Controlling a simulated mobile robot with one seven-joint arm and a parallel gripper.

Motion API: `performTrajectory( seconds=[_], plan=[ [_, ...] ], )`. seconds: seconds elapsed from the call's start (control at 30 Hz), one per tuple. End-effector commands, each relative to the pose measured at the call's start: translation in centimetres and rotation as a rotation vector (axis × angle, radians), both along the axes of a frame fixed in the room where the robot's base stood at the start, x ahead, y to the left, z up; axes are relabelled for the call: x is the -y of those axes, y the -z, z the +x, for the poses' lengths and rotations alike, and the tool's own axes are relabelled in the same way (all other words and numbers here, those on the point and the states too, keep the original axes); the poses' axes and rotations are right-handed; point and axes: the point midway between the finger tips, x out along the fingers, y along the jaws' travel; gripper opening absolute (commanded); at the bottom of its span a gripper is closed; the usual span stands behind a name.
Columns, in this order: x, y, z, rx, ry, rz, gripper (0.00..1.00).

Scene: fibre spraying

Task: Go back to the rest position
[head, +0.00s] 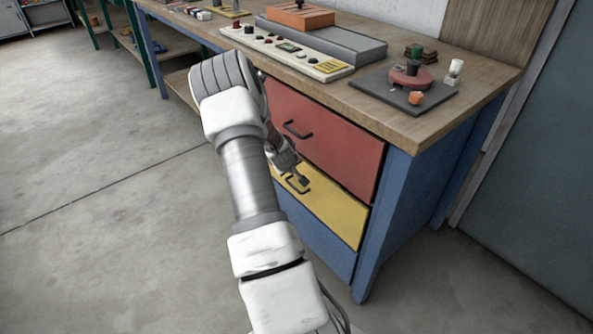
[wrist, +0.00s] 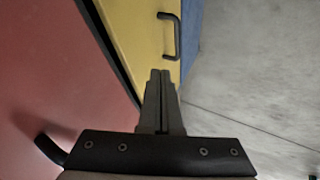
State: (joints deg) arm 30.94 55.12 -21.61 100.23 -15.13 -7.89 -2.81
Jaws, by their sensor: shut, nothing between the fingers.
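My gripper (head: 303,181) is in front of the yellow drawer (head: 337,205) of the workbench. In the wrist view my gripper (wrist: 161,73) has its two fingers together, with nothing between them. The fingertips are close to the yellow drawer's black handle (wrist: 177,36) but appear apart from it. The yellow drawer and the red drawer (head: 328,140) above it look closed. My arm hides the left part of the drawers in the head view.
The wooden bench top (head: 440,115) carries a control panel (head: 285,52) and a dark plate (head: 402,92) with small parts. The red drawer has a protruding black handle (head: 297,129). A blue bench leg (head: 378,220) stands to the right. The concrete floor (head: 90,170) at left is clear.

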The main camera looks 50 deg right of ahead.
Motion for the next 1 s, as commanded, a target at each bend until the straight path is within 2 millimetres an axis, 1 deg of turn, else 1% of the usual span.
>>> performTrajectory(
  seconds=[0.03, 0.1, 0.3, 0.43, 0.6, 0.7, 0.77, 0.87, 0.97, 1.0],
  plan=[
    [-0.8, -1.5, -0.3, 0.000, -0.002, 0.002, 0.00],
    [-1.6, -2.6, -0.7, -0.001, -0.002, 0.002, 0.00],
    [-3.3, -4.7, -1.4, -0.001, -0.001, 0.002, 0.00],
    [-3.7, -5.2, -1.7, -0.002, -0.002, 0.002, 0.00],
    [-3.8, -5.2, -1.7, -0.002, -0.002, 0.002, 0.00],
    [-3.8, -5.3, -1.7, -0.002, -0.001, 0.003, 0.00],
    [-4.1, -5.7, -1.4, 0.003, -0.002, 0.006, 0.00],
    [-5.4, -7.4, -0.6, 0.020, -0.002, 0.020, 0.00],
    [-7.7, -10.2, 0.6, 0.045, -0.002, 0.049, 0.00],
    [-8.9, -11.5, 1.1, 0.058, -0.003, 0.064, 0.00]
  ],
)
